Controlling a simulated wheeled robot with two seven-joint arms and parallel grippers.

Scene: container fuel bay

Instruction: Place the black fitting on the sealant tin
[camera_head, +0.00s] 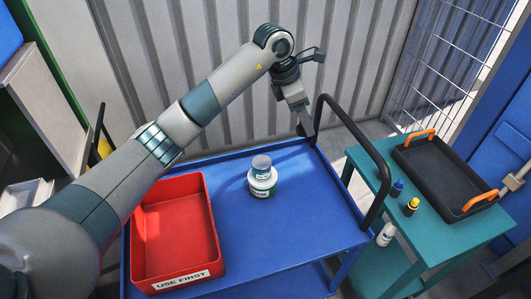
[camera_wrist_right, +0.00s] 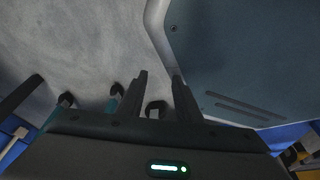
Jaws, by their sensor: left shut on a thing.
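On the blue trolley top stands a white tin (camera_head: 262,187) with a dark label, and a smaller tin (camera_head: 261,164) with a grey-blue top sits on it. Which one is the sealant tin I cannot read. My left gripper (camera_head: 303,124) is above the trolley's far right part, close to the black handle, right of and behind the tins. It points down and is shut on a small dark thing at its fingertips, which looks like the black fitting (camera_head: 301,130), mostly hidden. My right gripper (camera_wrist_right: 159,88) is open and empty in the right wrist view.
A red bin (camera_head: 147,230) marked "USE FIRST" stands on the blue trolley (camera_head: 310,220), left of the tins. The black handle (camera_head: 358,133) rises at the right edge. A teal table (camera_head: 440,235) holds a black tray (camera_head: 437,168) and small bottles (camera_head: 411,206). The trolley's middle is otherwise clear.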

